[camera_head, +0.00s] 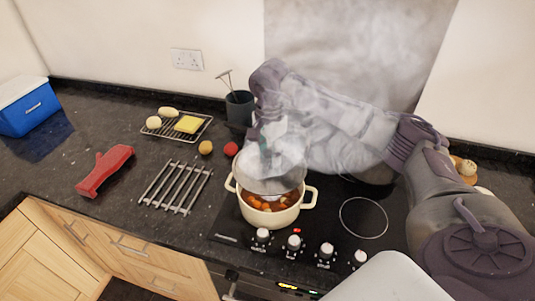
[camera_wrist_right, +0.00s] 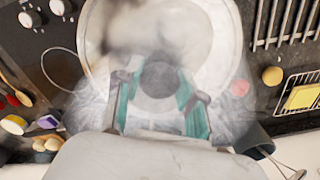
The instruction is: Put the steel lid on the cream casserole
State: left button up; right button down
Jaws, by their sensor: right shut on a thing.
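The cream casserole (camera_head: 270,219) stands on the black hob, with orange-brown stew showing at its front. The steel lid (camera_head: 272,181) is over the casserole, raised at least at the front, where the stew shows beneath it. My right gripper (camera_head: 266,150) comes down from above and is shut on the lid's knob. In the right wrist view the dark round knob (camera_wrist_right: 160,77) shows between the teal fingertips of the right gripper (camera_wrist_right: 157,98). Steam blurs the lid, so its exact tilt and gap are hard to tell. My left gripper is not in view.
A steel trivet (camera_head: 176,187) and a red object (camera_head: 105,170) lie to the left. A wire rack (camera_head: 178,126) with food and a dark utensil pot (camera_head: 240,107) stand behind. Steam fills the space around my right arm. Hob knobs (camera_head: 294,242) line the front.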

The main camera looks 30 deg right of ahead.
jog(key=shift+s+d+f+b, duration=0.15)
jog(key=shift+f+b, duration=0.05)
jog(key=shift+f, duration=0.15)
jog(key=shift+s+d+f+b, duration=0.1)
jog(key=shift+d+f+b, duration=0.05)
jog(key=shift+f, duration=0.2)
jog(key=f, duration=0.1)
jog(key=f+b, duration=0.2)
jog(key=f, duration=0.1)
jog(key=shift+w+a, duration=0.2)
jog(key=shift+a, duration=0.05)
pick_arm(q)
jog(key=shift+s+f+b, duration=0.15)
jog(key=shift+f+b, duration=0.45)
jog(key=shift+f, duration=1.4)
pick_arm(e)
jog(key=shift+d+f, duration=0.15)
jog(key=shift+f, duration=0.3)
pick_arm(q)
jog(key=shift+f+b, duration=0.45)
pick_arm(e)
jog(key=shift+s+f, duration=0.1)
jog(key=shift+f, duration=0.15)
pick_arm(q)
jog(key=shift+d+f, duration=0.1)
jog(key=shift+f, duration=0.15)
pick_arm(e)
jog(key=shift+f, duration=0.2)
